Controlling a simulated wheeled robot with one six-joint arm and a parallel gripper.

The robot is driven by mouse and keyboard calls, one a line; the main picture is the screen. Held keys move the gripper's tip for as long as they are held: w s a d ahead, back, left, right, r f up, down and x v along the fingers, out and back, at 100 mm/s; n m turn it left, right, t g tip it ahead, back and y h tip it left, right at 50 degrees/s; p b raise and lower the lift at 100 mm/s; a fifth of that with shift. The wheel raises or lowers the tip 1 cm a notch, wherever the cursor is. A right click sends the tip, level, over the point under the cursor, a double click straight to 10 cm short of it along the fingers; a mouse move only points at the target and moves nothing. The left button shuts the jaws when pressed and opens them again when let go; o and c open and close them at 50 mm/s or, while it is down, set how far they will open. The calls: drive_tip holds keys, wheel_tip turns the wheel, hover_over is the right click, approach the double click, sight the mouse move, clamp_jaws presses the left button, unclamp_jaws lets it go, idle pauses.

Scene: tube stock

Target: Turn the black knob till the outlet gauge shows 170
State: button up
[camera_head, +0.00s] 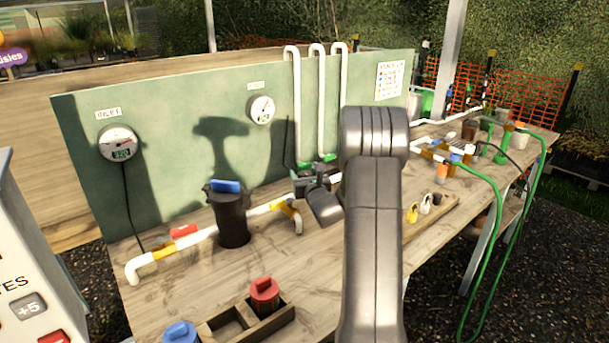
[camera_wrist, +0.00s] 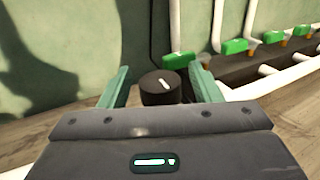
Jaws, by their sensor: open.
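The black knob (camera_wrist: 160,88) shows in the wrist view as a short dark cylinder with a white pointer mark on its top, tilted slightly from upright in the picture. My gripper (camera_wrist: 158,90) is open, with one green finger on each side of the knob and a visible gap at the right finger. In the head view my gripper (camera_head: 308,183) is at the pipework below the white pipes and hides the knob. The right-hand round gauge (camera_head: 262,109), likely the outlet gauge, is on the green panel; its digits are too small to read. The left gauge (camera_head: 119,143) is labelled inlet.
A black canister (camera_head: 231,215) with a blue top stands left of my gripper. White pipes (camera_head: 320,100) run down the panel to green fittings. A wooden tray (camera_head: 225,328) holds a red-capped part (camera_head: 264,292). Green hoses (camera_head: 490,240) hang at the right. The front-left bench top is partly clear.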

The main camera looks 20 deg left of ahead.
drive_tip(key=c, duration=1)
drive_tip(key=shift+o, duration=0.2)
drive_tip(key=shift+n+g+y, duration=0.4)
drive_tip(key=shift+y, duration=0.1)
drive_tip(key=n+g+y+p, duration=0.1)
drive_tip(key=n+g+y, duration=0.2)
drive_tip(key=g, duration=0.1)
drive_tip(key=shift+p, duration=0.3)
drive_tip(key=n+g+y, duration=0.1)
drive_tip(key=n+g, duration=0.1)
drive_tip(key=g, duration=0.1)
drive_tip(key=n+g+y, duration=0.2)
drive_tip(key=n+g, duration=0.1)
drive_tip(key=shift+g, duration=0.4)
drive_tip(key=n+g+p, duration=0.1)
drive_tip(key=n+g, duration=0.3)
drive_tip(key=g, duration=0.2)
drive_tip(key=shift+g, duration=0.4)
drive_tip(key=shift+n+g+h+p, duration=0.3)
drive_tip(key=shift+n+g+h, duration=0.4)
drive_tip(key=shift+n+g, duration=0.6)
drive_tip(key=shift+n+g+h+p, duration=0.25)
drive_tip(key=shift+n+g+h, duration=0.55)
drive_tip(key=shift+g, duration=0.8)
drive_tip(key=shift+n+g, duration=0.3)
